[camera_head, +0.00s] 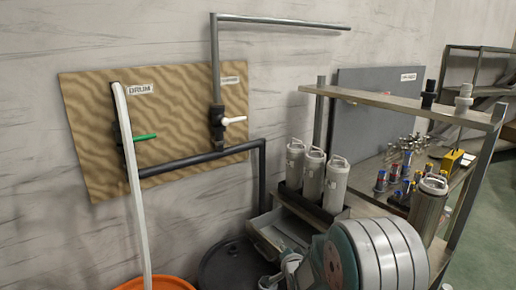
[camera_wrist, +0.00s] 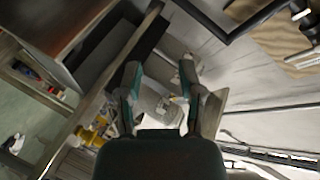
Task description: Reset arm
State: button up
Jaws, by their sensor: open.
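My gripper (camera_wrist: 160,82) shows in the wrist view with its two teal and grey fingers spread apart. Pale rounded shapes, which look like canisters, show between and beyond the fingers; I cannot tell how far off they are. No object is visibly clamped. In the head view my teal and grey arm (camera_head: 385,255) fills the bottom centre-right, in front of the shelf. The fingertips cannot be made out clearly there.
A metal shelf (camera_head: 410,107) holds several white canisters (camera_head: 334,185) and a steel canister (camera_head: 428,208). A wooden panel (camera_head: 85,130) carries pipes, a green-handled valve (camera_head: 144,137) and a white hose (camera_head: 131,175). An orange drum (camera_head: 155,284) and black drum (camera_head: 232,265) stand below.

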jog(key=s+d+r+n+g+h, duration=0.1)
jog(key=s+d+r+n+g, duration=0.1)
jog(key=s+r, duration=0.45)
jog(key=s+d+r+n+g+h, duration=0.1)
jog(key=s+d+r+n+g, duration=0.15)
jog(key=s+r, duration=0.45)
jog(key=s+d+r+n+g, duration=0.1)
jog(key=s+n+g, duration=0.1)
jog(key=s, duration=1)
jog(key=s+d+r+n+g, duration=0.1)
jog(key=s+n+g, duration=0.1)
jog(key=s, duration=1)
jog(key=shift+s+d+n+g, duration=0.35)
jog(key=shift+s+n, duration=0.05)
jog(key=shift+n, duration=0.05)
